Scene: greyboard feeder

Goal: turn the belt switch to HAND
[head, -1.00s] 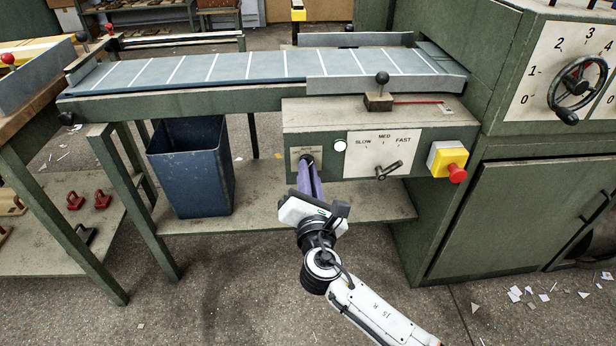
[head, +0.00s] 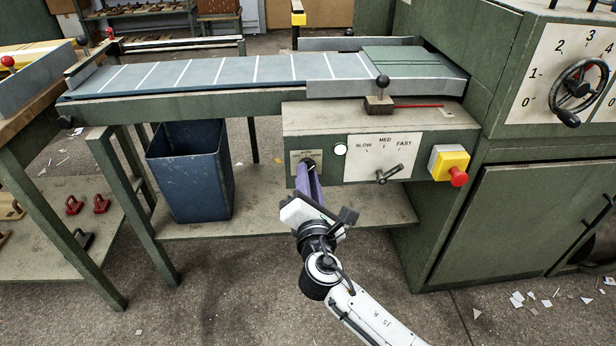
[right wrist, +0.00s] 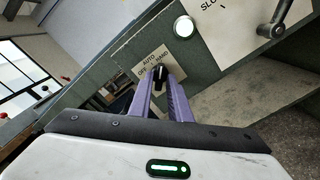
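The belt switch is a small black knob (right wrist: 160,72) on a pale plate (right wrist: 150,60) marked AUTO, OFF and HAND. In the head view the plate (head: 297,156) sits at the left end of the green control box, with the knob (head: 308,162) partly hidden. My right gripper (right wrist: 162,82) has its purple fingers on both sides of the knob and appears shut on it; it also shows in the head view (head: 308,172). The knob's exact pointing is hard to tell between the fingertips. My left gripper is not in view.
A pale round lamp (head: 340,149), a SLOW-MED-FAST lever (head: 389,174) and a red stop button (head: 458,176) on a yellow box lie to the right. The conveyor belt (head: 215,72) runs above. A blue bin (head: 190,170) stands at lower left.

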